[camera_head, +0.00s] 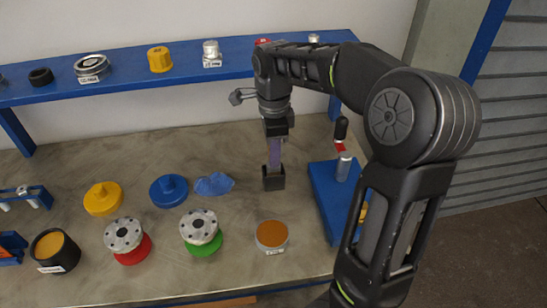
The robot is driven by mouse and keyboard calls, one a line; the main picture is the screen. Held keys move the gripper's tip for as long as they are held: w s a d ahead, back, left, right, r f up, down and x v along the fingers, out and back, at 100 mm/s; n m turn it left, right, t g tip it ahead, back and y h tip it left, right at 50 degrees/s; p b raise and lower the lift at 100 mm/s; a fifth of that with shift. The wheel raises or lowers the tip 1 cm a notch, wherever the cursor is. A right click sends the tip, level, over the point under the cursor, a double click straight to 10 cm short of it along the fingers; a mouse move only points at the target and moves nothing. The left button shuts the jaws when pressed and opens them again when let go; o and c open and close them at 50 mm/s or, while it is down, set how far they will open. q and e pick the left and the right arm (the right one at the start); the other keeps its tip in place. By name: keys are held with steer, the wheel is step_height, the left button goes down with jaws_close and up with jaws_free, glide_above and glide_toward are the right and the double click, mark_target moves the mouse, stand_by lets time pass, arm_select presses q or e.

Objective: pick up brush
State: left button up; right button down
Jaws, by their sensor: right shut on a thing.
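My right gripper (276,131) points down over the table's middle right. It is shut on the top of the brush (274,153), whose slim purple shaft shows below the fingers. The lower end of the brush meets a small black square holder (273,180) on the table. I cannot tell how deep it sits in there. The gripped end is hidden by the fingers. My left gripper is not in view.
A blue stand (322,190) with a silver post is right of the holder. A blue cloth (214,184), blue flange (169,190) and yellow flange (103,198) lie left. An orange-topped round container (272,235) is in front. A blue shelf (130,84) runs behind.

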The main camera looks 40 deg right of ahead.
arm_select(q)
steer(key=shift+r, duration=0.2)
arm_select(e)
step_height(320, 180, up, 8)
steer(key=shift+f, duration=0.1)
stand_by(2.4)
